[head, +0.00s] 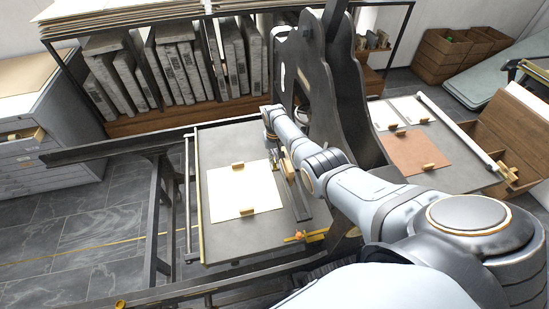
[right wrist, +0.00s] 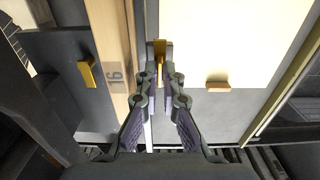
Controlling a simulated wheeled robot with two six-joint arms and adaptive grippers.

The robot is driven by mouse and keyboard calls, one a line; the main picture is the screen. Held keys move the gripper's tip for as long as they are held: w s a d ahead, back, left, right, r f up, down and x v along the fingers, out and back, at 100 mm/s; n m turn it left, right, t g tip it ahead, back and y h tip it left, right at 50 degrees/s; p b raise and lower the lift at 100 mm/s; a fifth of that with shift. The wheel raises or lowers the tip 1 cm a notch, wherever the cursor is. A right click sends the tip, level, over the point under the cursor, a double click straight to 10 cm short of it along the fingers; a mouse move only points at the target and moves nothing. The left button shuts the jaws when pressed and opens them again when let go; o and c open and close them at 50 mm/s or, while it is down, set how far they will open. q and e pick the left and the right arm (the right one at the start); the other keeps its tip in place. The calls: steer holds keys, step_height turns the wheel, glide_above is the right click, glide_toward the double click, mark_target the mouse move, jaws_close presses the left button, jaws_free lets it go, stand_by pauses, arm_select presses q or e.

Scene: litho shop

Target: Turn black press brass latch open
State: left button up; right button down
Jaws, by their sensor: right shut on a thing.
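The black press (head: 318,95) stands in the middle of the head view, its bed (head: 225,147) carrying a cream sheet (head: 240,190). My right arm reaches across the press from the lower right. My right gripper (head: 277,158) is small and partly hidden beside the sheet's right edge. In the right wrist view, its fingertips (right wrist: 160,80) are closed around a narrow upright brass piece (right wrist: 160,48), which looks like the latch. The brass piece's lower part is hidden between the fingers. My left gripper is not in view.
A wooden bar (right wrist: 110,62) marked 16 lies left of the fingers. Small wooden blocks (head: 247,211) sit on the sheet. A side table (head: 440,179) with sheets is at right. A rack of grey slabs (head: 180,72) stands behind, drawers (head: 35,145) at left.

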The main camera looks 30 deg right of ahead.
steer(key=c, duration=1.5)
jaws_free()
step_height(320, 180, up, 12)
